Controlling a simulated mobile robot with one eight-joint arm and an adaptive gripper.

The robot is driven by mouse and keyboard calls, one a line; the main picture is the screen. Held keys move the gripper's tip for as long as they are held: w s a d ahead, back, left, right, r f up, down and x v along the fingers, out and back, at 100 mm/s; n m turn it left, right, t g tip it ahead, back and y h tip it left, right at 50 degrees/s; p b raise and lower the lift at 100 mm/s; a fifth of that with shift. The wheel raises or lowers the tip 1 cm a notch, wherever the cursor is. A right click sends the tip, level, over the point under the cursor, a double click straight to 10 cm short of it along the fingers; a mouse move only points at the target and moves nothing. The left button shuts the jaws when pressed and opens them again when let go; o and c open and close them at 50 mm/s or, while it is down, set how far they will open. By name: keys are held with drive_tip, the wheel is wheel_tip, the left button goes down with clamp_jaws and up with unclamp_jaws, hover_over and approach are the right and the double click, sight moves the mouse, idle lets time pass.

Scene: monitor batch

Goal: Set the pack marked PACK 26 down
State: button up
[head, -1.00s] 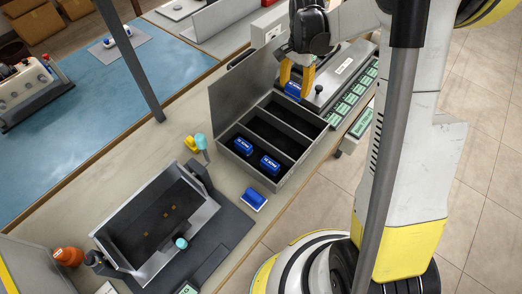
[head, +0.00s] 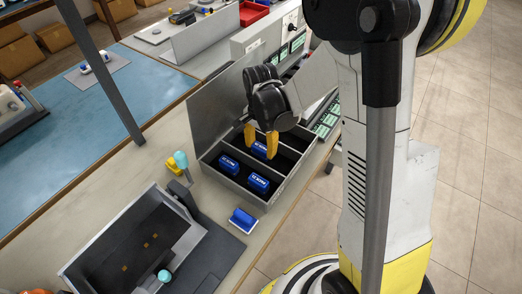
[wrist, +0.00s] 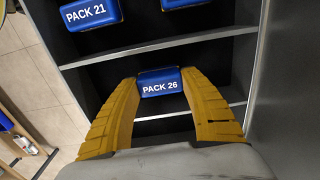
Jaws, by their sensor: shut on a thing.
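My gripper (head: 261,140) points down into an open grey case (head: 237,196) with several long black compartments. Its yellow fingers are shut on the blue pack marked PACK 26 (wrist: 163,86), also visible in the head view (head: 260,150). The pack is at the middle compartment, between two dividers in the wrist view. I cannot tell whether it touches the compartment floor. The pack marked PACK 21 (wrist: 90,13) and another blue pack (head: 258,184) lie in the neighbouring front compartment.
The case's raised lid (head: 222,103) stands behind my gripper. A grey tray fixture (head: 135,245) stands at front left, with a blue block (head: 242,219) on the bench beside it. Part of the middle compartment beside the held pack is empty.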

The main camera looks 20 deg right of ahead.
sight(261, 147)
drive_tip(key=shift+f, duration=0.1)
drive_tip(key=shift+f, duration=0.15)
drive_tip(key=o, duration=1.2)
wheel_tip(261, 147, up, 12)
drive_tip(key=p, duration=0.5)
drive_tip(key=s+d+r+n+t, duration=0.1)
drive_tip(key=s+r+n+t, duration=0.6)
drive_tip(key=s+r+n, duration=0.3)
drive_tip(key=shift+s+r+n, duration=0.4)
drive_tip(key=shift+s+r, duration=0.75)
drive_tip(key=shift+s, duration=0.9)
